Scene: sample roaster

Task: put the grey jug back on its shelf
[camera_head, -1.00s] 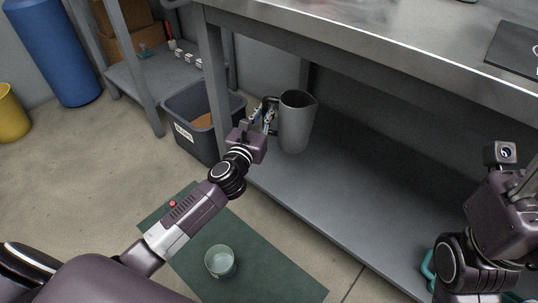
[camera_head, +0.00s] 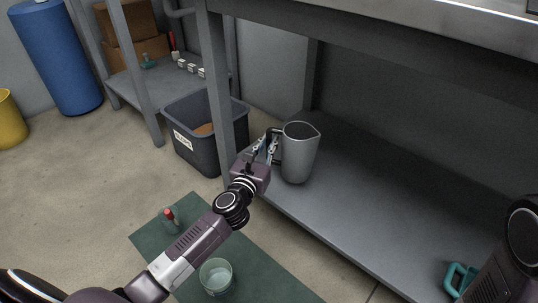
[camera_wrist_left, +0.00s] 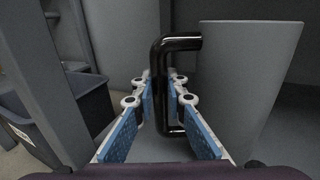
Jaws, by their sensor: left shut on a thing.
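The grey jug (camera_head: 301,153) is upright at the left end of the lower shelf (camera_head: 370,205) under the steel bench. I cannot tell whether its base touches the shelf or is just above it. My left gripper (camera_head: 268,148) is shut on the jug's black handle, to the left of the jug body. In the left wrist view, the handle (camera_wrist_left: 159,85) stands between the blue finger pads of the left gripper (camera_wrist_left: 163,100), and the jug's wall (camera_wrist_left: 240,85) is to the right. My right gripper is out of view; only part of the right arm shows.
A bench leg (camera_head: 218,95) and a dark grey bin (camera_head: 190,150) stand left of the jug. A teal mug (camera_head: 459,279) is at the shelf's right. A glass bowl (camera_head: 216,277) and a red-topped bottle (camera_head: 170,219) are on the green mat (camera_head: 150,243). The shelf's middle is clear.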

